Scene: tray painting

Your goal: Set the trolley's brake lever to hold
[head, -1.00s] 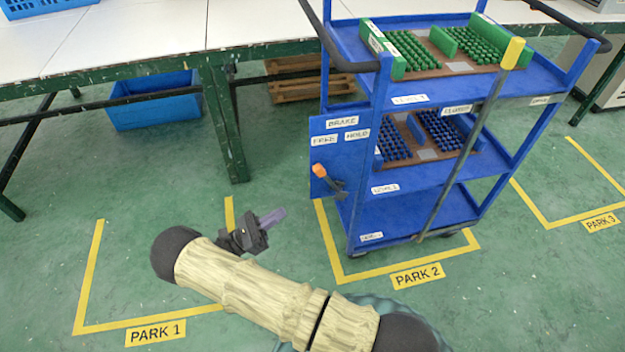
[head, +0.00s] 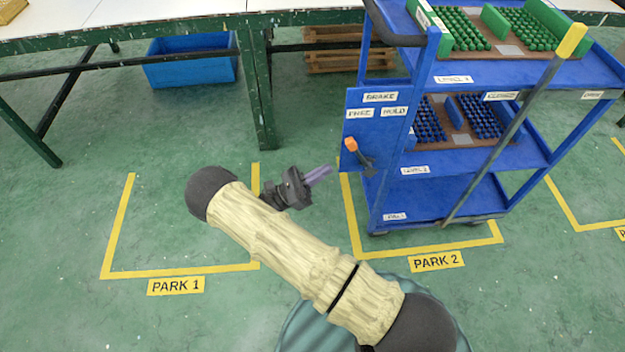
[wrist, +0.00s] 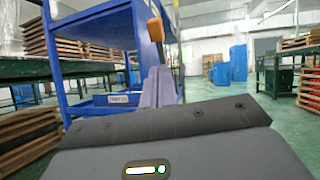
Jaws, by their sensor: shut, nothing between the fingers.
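The blue trolley (head: 398,215) stands in the PARK 2 bay. Its brake panel (head: 358,128) on the left side carries the labels BRAKE, FREE (left) and HOLD (right). The brake lever's orange tip (head: 351,145) leans up and left from its dark pivot, toward the FREE side. My gripper (head: 322,174) is shut and empty, left of and slightly below the lever, with its purple fingers pointing toward the panel. A gap shows between them in the head view. In the wrist view the orange lever tip (wrist: 155,29) appears just above the fingers (wrist: 158,88).
Trays of green pegs (head: 462,30) and blue pegs (head: 430,122) sit on the trolley's shelves. A grey pole with a yellow top (head: 571,40) slants across its front. A table with green legs (head: 262,110) stands behind. The PARK 1 bay (head: 176,286) is empty floor.

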